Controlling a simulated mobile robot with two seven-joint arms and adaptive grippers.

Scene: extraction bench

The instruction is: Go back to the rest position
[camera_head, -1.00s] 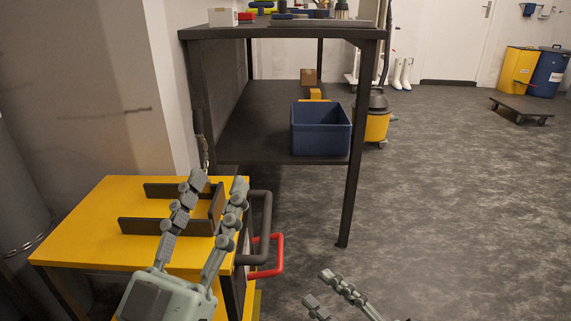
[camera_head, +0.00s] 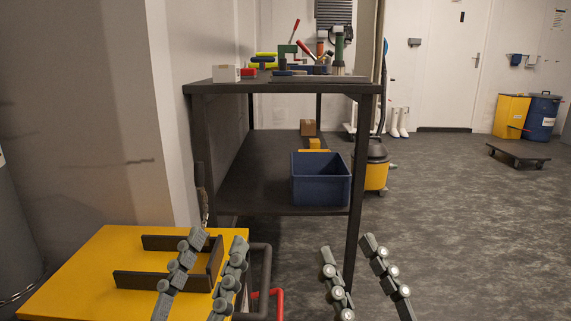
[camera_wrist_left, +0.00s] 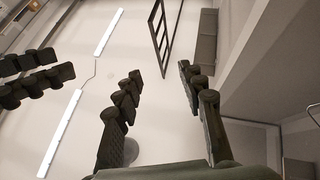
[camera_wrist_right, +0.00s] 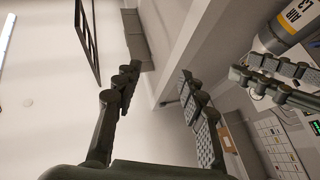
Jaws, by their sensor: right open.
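My left gripper (camera_head: 216,243) is at the lower left of the head view, in front of the yellow cart top. Its fingers point up and stand apart with nothing between them. The same fingers show apart and empty in the left wrist view (camera_wrist_left: 157,85). My right gripper (camera_head: 346,244) is at the lower middle of the head view, over the dark floor. Its fingers point up, apart and empty. They also show apart in the right wrist view (camera_wrist_right: 157,80). Each wrist view also shows the other gripper's fingers at its side.
A yellow cart (camera_head: 75,272) with a dark bracket (camera_head: 160,280) and a red handle stands at lower left. A dark bench (camera_head: 225,89) with tools on top and a blue bin (camera_head: 320,181) on its shelf stands ahead.

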